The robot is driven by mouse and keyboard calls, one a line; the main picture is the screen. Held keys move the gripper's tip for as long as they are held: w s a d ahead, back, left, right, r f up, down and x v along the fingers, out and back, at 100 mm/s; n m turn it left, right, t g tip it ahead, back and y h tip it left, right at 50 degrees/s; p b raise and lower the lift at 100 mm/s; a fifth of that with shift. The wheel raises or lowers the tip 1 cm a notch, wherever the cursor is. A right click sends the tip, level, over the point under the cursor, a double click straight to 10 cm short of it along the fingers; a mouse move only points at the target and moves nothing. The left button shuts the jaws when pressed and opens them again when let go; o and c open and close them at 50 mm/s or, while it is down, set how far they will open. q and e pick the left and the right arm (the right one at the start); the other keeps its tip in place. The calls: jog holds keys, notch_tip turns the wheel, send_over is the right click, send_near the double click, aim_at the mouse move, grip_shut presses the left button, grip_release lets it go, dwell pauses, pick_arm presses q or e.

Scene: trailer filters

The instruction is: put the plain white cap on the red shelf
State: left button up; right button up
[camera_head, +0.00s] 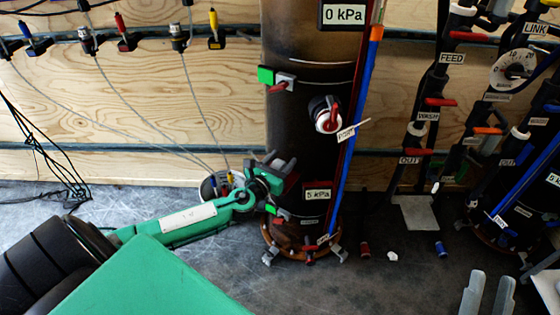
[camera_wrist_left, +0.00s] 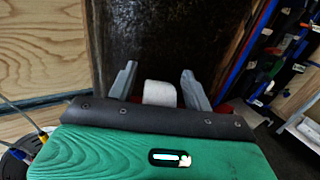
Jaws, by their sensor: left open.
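My left gripper (camera_head: 279,165) is at the lower part of the dark tank, its arm coming in from the left. In the left wrist view its two grey fingers (camera_wrist_left: 158,85) are spread apart. A plain white rounded piece (camera_wrist_left: 160,93), which may be the white cap, shows between them; its lower part is hidden by the gripper body. The head view does not show this piece clearly. My right gripper (camera_head: 488,294) is at the bottom right of the head view, its grey fingers apart and empty. I cannot make out a red shelf for certain.
The dark tank (camera_head: 305,120) stands against the plywood wall (camera_head: 140,85). A blue pipe (camera_head: 352,140) runs down its right side. Small red (camera_head: 365,249), white (camera_head: 392,256) and blue (camera_head: 440,249) pieces lie on the floor. Valve pipes (camera_head: 425,120) stand at the right.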

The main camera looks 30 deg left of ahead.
pick_arm(q)
jog(key=shift+s+r, duration=0.1)
jog(key=s+p, duration=0.1)
jog(key=s, duration=1)
jog(key=shift+s+d, duration=0.2)
jog(key=shift+s, duration=0.2)
pick_arm(e)
jog(key=shift+w+a+f+g, duration=0.15)
jog(key=shift+a+f+g, duration=0.1)
jog(key=shift+f+g, duration=0.4)
jog(key=shift+w+a+f+g, duration=0.2)
jog(key=shift+f+g, duration=0.2)
jog(key=shift+f, duration=0.4)
jog(key=shift+w+a+f+g, duration=0.15)
jog(key=shift+a+f+g, duration=0.1)
jog(key=shift+f+g, duration=0.4)
